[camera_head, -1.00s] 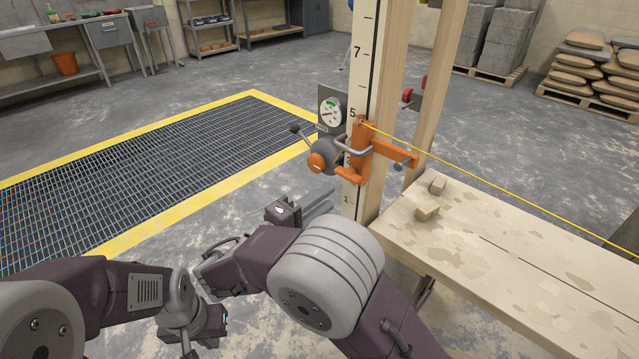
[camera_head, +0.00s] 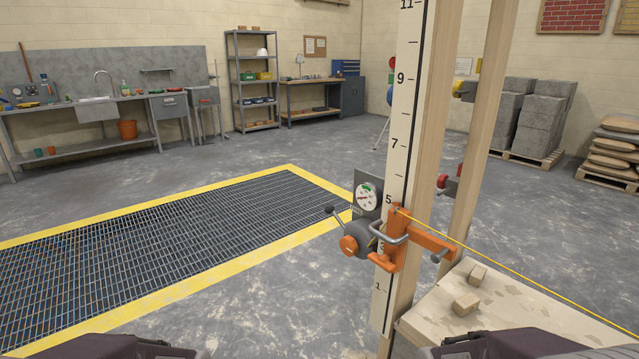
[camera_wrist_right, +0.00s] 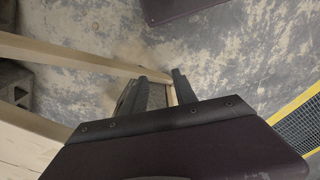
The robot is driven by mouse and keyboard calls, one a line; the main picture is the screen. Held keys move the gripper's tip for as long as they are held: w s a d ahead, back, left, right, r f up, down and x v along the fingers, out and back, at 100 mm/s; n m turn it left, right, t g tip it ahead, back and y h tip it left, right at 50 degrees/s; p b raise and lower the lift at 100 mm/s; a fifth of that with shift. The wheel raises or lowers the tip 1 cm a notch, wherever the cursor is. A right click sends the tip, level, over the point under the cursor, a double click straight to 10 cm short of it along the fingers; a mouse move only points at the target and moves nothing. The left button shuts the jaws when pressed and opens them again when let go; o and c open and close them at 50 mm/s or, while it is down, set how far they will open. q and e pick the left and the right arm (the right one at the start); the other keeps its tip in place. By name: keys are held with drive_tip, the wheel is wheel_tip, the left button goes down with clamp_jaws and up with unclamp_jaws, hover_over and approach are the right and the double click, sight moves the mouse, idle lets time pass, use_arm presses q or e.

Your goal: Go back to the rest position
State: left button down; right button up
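In the head view only dark purple parts of my two arms show along the bottom edge, one at left and one at right. Neither gripper shows there. In the right wrist view my right gripper (camera_wrist_right: 159,77) has its two dark fingers apart, with floor and part of a pale timber seen past the gap. I see nothing held between them. My left gripper is out of view.
A numbered timber post (camera_head: 405,130) carries an orange clamp (camera_head: 392,256) and a dial gauge (camera_head: 367,196). A yellow line runs right from it over a wooden bench (camera_head: 520,318) with two small blocks. A floor grating (camera_head: 180,240) lies left.

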wheel_tip(320, 180, up, 28)
drive_tip(key=w+p, duration=0.1)
drive_tip(key=p, duration=2.7)
drive_tip(key=shift+w+r+n+t, duration=0.25)
drive_tip(key=shift+w+n+t, duration=0.05)
drive_tip(key=shift+w+n, duration=0.1)
drive_tip(key=shift+s, duration=0.1)
